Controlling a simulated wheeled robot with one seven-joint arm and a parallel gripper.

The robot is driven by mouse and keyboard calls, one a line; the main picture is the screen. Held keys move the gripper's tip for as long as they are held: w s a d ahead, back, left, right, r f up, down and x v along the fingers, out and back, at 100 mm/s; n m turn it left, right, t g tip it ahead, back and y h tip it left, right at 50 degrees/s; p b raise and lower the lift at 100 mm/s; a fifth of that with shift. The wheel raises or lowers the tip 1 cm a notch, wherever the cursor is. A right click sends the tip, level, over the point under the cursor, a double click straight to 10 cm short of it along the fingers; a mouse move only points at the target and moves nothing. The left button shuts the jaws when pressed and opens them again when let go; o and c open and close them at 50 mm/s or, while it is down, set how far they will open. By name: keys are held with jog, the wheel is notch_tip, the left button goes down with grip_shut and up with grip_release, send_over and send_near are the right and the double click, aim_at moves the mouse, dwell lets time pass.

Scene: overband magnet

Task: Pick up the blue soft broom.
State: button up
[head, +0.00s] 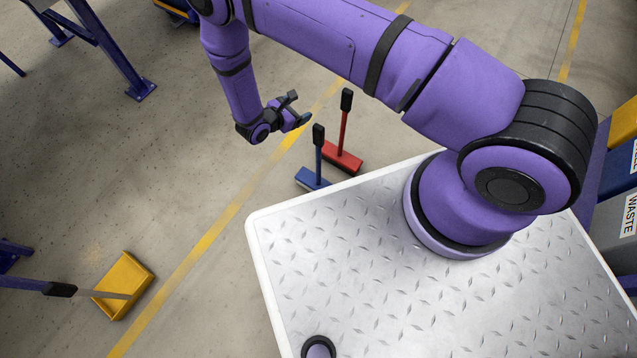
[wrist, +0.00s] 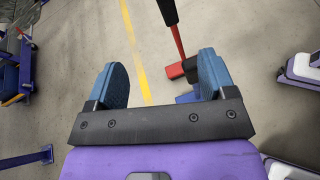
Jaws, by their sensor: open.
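The blue soft broom stands on the floor just beyond my deck's edge, its blue head (head: 312,180) down. Its blue handle rises to a black grip (head: 318,135). In the wrist view, part of the blue head (wrist: 186,98) shows beside the right finger; its handle cannot be made out there. My gripper (head: 299,108) is open and empty, above and to the left of the broom in the head view. Its two blue finger pads stand wide apart in the wrist view (wrist: 160,64).
A red broom (head: 343,158) with a black grip stands close behind the blue one. A yellow scoop (head: 125,284) lies at lower left. A blue post foot (head: 141,90) stands at upper left. Bins labelled WASTE (head: 615,220) are at right. Floor left of the brooms is clear.

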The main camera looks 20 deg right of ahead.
aim_at(321, 126)
jog(key=s+f+n+t, duration=0.25)
jog(key=s+f, duration=0.25)
jog(key=f, duration=0.6)
jog(key=shift+n+g+y, duration=0.35)
jog(key=shift+n+y, duration=0.1)
jog(key=shift+y, duration=0.05)
jog(key=x, duration=1.1)
jog(key=shift+d+r, duration=0.15)
jog(key=shift+r, duration=0.1)
jog(key=shift+c, duration=0.2)
jog(key=c, duration=1.1)
jog(key=shift+c, duration=0.7)
jog(key=shift+r, duration=0.15)
